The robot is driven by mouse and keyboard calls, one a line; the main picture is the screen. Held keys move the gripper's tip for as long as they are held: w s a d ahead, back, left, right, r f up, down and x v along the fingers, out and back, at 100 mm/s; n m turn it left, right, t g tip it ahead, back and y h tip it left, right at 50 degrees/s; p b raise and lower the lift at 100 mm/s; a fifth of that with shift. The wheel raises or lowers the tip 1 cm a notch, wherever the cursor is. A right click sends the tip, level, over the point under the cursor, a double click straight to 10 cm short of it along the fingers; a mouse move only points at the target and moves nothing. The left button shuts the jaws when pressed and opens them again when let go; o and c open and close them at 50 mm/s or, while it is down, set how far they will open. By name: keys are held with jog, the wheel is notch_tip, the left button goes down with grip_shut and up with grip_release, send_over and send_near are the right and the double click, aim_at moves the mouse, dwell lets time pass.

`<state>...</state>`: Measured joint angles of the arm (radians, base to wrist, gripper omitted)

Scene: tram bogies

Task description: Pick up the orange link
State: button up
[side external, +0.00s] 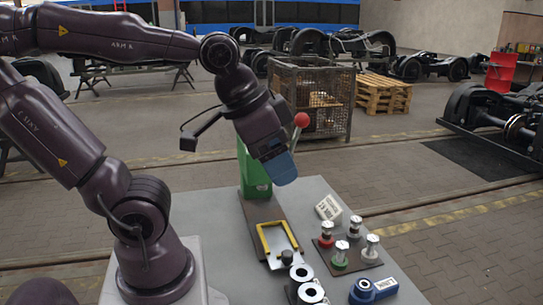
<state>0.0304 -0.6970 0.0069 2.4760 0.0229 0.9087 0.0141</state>
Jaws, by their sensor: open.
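I see no part that is clearly an orange link in the side external view; it may be hidden or too small to tell. My gripper (281,172), with blue finger ends, points down and slightly right above the table, in front of a green upright block (254,174). It is open, with nothing visible in it, though the finger gap is hard to see from this side. A mustard-yellow squared frame (264,242) lies on the dark base plate below my gripper, around part of a pale silver plate (281,259). My gripper is clear of the frame.
A red ball (302,119) on a lever rises beside my gripper. Several silver-topped pegs (341,247) stand on a dark plate to the right. White-faced rings (301,273), a blue round part (362,290) and a white label block (328,207) are nearby. The table's left front is clear.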

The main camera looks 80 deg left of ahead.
jog(key=shift+s+a+n, duration=0.1)
jog(key=shift+s+n, duration=0.2)
jog(key=shift+s, duration=0.05)
jog(key=shift+r, duration=0.1)
jog(key=shift+o, duration=0.5)
